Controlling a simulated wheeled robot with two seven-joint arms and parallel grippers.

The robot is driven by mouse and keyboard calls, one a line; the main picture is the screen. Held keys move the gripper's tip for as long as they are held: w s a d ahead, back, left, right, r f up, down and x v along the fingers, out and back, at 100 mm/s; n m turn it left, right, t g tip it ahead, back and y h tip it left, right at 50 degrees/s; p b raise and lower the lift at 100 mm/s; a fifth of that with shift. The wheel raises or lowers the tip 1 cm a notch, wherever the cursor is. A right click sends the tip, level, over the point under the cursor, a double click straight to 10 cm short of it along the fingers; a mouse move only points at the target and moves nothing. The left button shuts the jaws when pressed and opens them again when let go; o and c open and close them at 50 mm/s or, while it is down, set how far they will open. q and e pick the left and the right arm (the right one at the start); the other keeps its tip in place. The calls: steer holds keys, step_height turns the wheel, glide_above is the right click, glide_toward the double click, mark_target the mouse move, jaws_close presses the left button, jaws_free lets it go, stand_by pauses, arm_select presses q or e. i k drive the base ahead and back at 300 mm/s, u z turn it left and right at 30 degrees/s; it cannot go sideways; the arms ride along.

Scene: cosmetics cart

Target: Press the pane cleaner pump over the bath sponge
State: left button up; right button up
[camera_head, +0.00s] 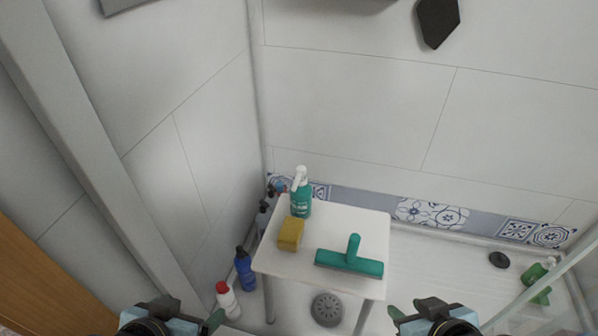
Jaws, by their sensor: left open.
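The pane cleaner bottle (301,200) is teal with a white pump head. It stands upright at the back left of a small white stool (340,222). The yellow bath sponge (291,234) lies on the stool just in front of the bottle, apart from the pump head. My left gripper (215,318) is at the bottom left edge, open and empty, well short of the stool. My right gripper (395,314) is at the bottom edge right of centre, in front of the stool. Its fingers are partly cut off, so its opening is unclear.
A teal squeegee (350,257) lies at the stool's front right. A blue bottle (244,268) and a white bottle with red cap (227,297) stand on the floor at left. A green bottle (541,278) is at far right. Tiled walls close the back and left.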

mark_target(301, 171)
steer(key=k, duration=1)
steer(key=z, duration=0.45)
steer(key=i, duration=0.65)
steer(key=u, duration=1.6)
